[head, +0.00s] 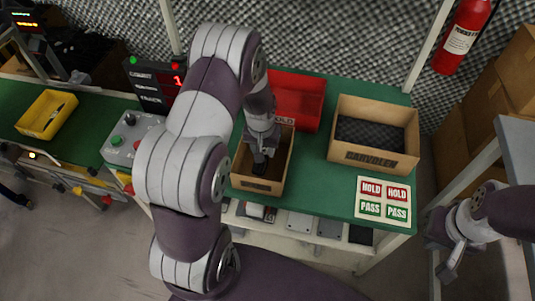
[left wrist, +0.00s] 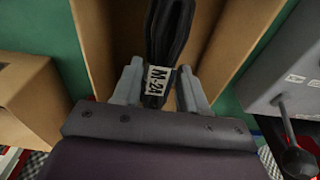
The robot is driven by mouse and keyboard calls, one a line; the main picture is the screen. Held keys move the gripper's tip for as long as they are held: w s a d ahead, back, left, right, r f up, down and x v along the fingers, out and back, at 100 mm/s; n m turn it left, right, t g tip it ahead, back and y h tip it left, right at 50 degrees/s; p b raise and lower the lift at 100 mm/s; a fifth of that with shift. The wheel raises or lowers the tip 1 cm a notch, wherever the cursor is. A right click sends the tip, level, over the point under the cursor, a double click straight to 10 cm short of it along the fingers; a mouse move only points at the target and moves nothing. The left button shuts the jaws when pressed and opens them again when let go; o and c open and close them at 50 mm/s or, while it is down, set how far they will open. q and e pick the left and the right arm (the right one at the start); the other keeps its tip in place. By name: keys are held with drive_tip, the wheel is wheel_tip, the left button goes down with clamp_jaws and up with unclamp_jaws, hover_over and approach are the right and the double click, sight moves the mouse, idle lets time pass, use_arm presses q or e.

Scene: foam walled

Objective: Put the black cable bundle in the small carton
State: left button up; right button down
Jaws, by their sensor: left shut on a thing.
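The black cable bundle (left wrist: 168,40) with a white M-24 label is between the fingers of my left gripper (left wrist: 158,92) in the left wrist view. My left gripper (head: 262,157) is shut on it, low over the opening of the narrower carton (head: 283,165) in the head view. That carton's walls also show behind the bundle in the left wrist view (left wrist: 240,40). Whether the bundle touches the carton's floor I cannot tell; my arm partly hides it. My right gripper (head: 452,258) hangs at the right, away from the table; its jaw opening is unclear.
A wider carton (head: 376,158) stands to the right on the green table, with a red bin (head: 298,97) behind. A hold/pass card (head: 384,201) lies at the front right. A grey control box (head: 130,138) and yellow tray (head: 46,114) are left. A fire extinguisher (head: 463,38) hangs back right.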

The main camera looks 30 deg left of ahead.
use_arm(q)
wheel_tip(320, 180, down, 6)
drive_tip(key=shift+r+b, duration=0.25)
drive_tip(key=shift+b, duration=0.15)
drive_tip(key=shift+f, duration=0.2)
drive_tip(key=o, duration=1.2)
drive_tip(key=shift+r, duration=0.1)
